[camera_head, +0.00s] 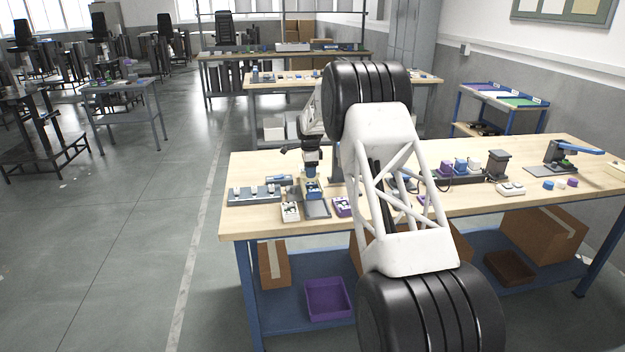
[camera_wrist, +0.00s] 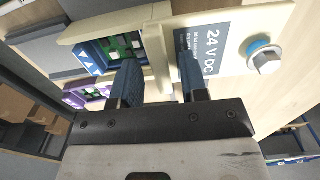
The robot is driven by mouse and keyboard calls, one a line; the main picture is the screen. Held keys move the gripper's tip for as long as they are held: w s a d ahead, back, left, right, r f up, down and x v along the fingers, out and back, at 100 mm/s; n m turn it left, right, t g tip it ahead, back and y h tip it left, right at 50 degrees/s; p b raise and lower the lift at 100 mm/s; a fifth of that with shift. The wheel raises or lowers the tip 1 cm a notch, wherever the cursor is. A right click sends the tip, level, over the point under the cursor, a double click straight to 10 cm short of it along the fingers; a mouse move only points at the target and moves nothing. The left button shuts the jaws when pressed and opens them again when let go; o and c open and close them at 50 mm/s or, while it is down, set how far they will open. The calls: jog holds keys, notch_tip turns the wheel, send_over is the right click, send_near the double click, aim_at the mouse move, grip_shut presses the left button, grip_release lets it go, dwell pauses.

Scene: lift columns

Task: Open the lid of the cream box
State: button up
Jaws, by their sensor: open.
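In the wrist view, a cream box part (camera_wrist: 156,50) with a raised edge fills the upper middle. A cream panel (camera_wrist: 272,22) beside it carries a dark "24 V DC" label and a bolt with a blue washer. I cannot tell whether this panel is the lid. My gripper (camera_wrist: 160,88) is open, its two dark blue fingers apart, with the cream edge showing between them. Contact cannot be told. In the head view my gripper (camera_head: 311,172) points down over the left part of the bench, close above a blue box (camera_head: 313,190). A small cream box (camera_head: 290,211) sits nearby.
A grey fixture (camera_head: 255,194) stands left. Blue and purple boxes, a dark post (camera_head: 497,165) and a blue-handled press (camera_head: 560,155) are farther right. My arm hides the bench's middle.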

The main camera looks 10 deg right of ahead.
jog(key=shift+r, duration=0.1)
jog(key=shift+r, duration=2.9)
